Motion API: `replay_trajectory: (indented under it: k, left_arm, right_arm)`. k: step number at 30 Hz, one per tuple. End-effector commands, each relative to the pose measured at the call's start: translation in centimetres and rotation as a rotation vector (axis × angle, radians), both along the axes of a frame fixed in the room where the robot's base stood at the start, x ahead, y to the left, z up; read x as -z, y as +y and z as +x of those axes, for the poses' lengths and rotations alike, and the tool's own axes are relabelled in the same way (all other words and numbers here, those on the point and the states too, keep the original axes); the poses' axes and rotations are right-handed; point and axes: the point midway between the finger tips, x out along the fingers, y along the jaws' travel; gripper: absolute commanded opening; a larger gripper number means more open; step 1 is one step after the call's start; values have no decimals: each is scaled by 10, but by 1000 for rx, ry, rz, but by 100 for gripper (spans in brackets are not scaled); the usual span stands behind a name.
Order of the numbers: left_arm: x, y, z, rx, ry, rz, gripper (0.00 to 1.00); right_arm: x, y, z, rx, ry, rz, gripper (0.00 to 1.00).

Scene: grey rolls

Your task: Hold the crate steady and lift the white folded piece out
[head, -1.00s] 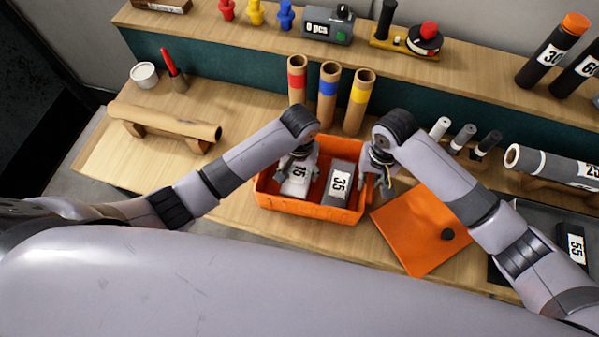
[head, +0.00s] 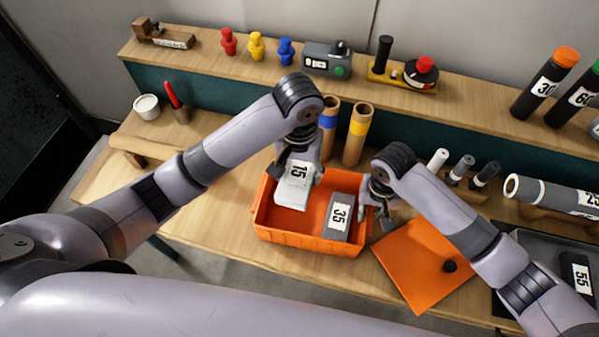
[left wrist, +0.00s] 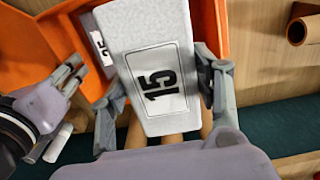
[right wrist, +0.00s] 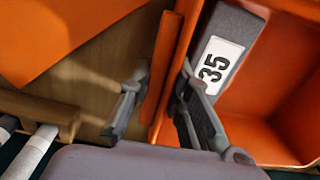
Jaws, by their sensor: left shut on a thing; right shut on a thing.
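The white folded piece (head: 293,188), labelled 15, is held by my left gripper (head: 297,178) over the left part of the orange crate (head: 300,243). In the left wrist view the white piece (left wrist: 155,60) sits between both fingers (left wrist: 160,92), with the crate behind it. My right gripper (head: 373,208) is shut on the crate's right wall. In the right wrist view the fingers (right wrist: 155,100) stand on both sides of that wall (right wrist: 170,65). A grey piece (head: 340,215) labelled 35 lies in the crate's right part, and it also shows in the right wrist view (right wrist: 228,50).
An orange board (head: 425,262) with a black knob lies right of the crate. Cardboard tubes (head: 357,135) stand behind the crate. A raised shelf (head: 210,62) runs along the back.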

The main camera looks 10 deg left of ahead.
Motion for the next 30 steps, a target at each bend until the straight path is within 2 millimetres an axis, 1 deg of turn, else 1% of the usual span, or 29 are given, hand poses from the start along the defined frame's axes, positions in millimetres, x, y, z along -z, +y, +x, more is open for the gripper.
replay_trajectory:
  k: [4, 5, 15, 25, 28, 30]
  left_arm:
    - [0, 0, 0, 0, -1, -1, 26]
    - [0, 0, 0, 1, -1, -1, 26]
    - [0, 0, 0, 1, 0, -1, 26]
    - [0, 0, 0, 1, 0, -1, 26]
    - [0, 0, 0, 1, 0, -1, 26]
    - [0, 0, 0, 1, 0, -1, 26]
  right_arm:
    - [0, 0, 0, 0, 0, 0, 0]
    - [0, 0, 0, 0, 0, 0, 19]
    - [0, 0, 0, 0, 0, 0, 41]
    - [-2, 0, 0, 0, -1, 1, 41]
    - [-12, 1, 1, -1, -2, 3, 41]
    - [-24, 1, 1, -2, -4, 3, 41]
